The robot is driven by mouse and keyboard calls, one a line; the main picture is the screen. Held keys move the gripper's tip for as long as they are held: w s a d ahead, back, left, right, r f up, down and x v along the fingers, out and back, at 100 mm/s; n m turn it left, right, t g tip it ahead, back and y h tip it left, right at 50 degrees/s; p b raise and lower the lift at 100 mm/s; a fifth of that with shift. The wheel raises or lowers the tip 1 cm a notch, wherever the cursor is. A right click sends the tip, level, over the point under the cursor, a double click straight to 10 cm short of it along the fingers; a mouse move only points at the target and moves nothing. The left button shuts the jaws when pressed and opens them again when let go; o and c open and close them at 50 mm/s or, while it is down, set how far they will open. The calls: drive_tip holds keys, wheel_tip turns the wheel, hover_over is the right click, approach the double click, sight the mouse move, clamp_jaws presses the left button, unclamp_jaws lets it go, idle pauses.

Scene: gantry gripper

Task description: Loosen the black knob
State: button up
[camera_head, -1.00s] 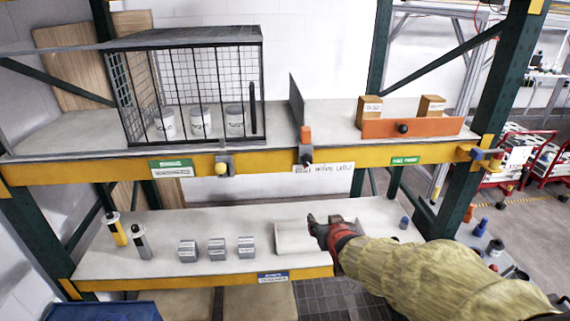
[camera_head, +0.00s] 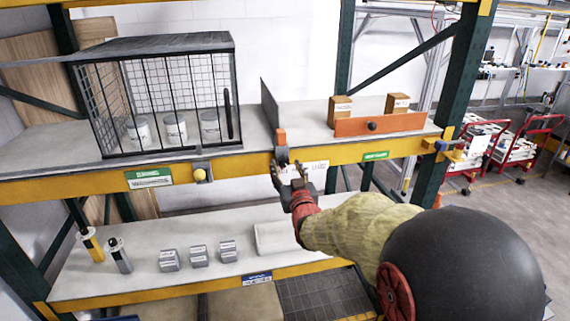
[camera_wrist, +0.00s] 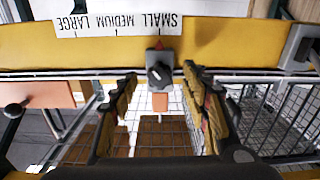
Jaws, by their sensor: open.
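A black knob (camera_wrist: 159,73) with a red pointer sits on the yellow beam, beside a white SMALL MEDIUM LARGE label (camera_wrist: 117,23) that appears upside down in the wrist view. My gripper (camera_wrist: 161,80) is open, with one finger on each side of the knob and a gap to both. In the head view my gripper (camera_head: 290,178) is in front of the beam, below the orange block (camera_head: 281,137) at the end of the dark divider (camera_head: 269,103). There the fingers largely hide the knob.
A wire cage (camera_head: 155,95) with white cans stands on the upper shelf at left. An orange panel (camera_head: 350,126) with another black knob (camera_head: 372,126) is at right.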

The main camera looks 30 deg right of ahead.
drive_tip(key=shift+x, duration=0.9)
drive_tip(key=shift+c, duration=1)
drive_tip(key=c, duration=0.9)
drive_tip(key=shift+c, duration=0.2)
